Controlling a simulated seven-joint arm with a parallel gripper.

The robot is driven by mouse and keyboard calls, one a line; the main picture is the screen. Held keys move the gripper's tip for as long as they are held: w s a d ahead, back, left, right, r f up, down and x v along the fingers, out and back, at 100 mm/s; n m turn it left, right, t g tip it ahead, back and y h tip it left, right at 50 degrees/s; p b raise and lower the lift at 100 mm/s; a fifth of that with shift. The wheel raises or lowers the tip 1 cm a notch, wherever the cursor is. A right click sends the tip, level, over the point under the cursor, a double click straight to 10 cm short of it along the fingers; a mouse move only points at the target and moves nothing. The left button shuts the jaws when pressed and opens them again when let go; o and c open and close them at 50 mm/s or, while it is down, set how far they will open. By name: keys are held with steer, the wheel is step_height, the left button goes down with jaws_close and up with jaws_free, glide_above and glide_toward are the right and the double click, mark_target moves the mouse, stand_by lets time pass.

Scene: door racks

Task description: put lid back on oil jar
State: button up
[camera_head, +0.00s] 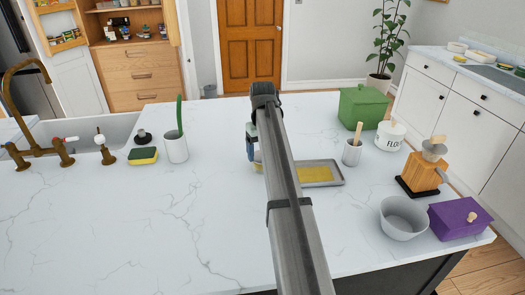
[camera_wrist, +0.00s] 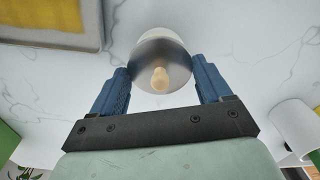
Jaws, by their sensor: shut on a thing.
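The lid (camera_wrist: 150,55) is a dark grey disc with a pale wooden knob, in the middle of the wrist view. My gripper (camera_wrist: 162,72) is shut on it, with one blue finger against each side of its edge. A whitish rounded part (camera_wrist: 158,34) shows just beyond the lid; it may be the oil jar, but I cannot tell whether lid and jar touch. In the head view, my gripper (camera_head: 252,145) is over the middle of the counter, mostly hidden by my arm. A pale, yellowish bit of the jar (camera_head: 258,162) shows under it.
A grey tray (camera_head: 340,176) with a yellow sheet lies just right of my gripper. A white cup (camera_head: 177,150) with a green handle and a sponge (camera_head: 143,156) stand left. A utensil cup (camera_head: 352,155), green box (camera_head: 362,108) and flour jar (camera_head: 390,137) stand right. The front-left counter is clear.

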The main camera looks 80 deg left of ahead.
stand_by(0.3)
steer(key=o, duration=1)
steer(key=shift+c, duration=0.2)
steer(key=shift+r, duration=0.1)
steer(key=shift+r, duration=3.4)
steer(key=shift+c, duration=0.5)
jaws_close()
steer(key=shift+f, duration=2.25)
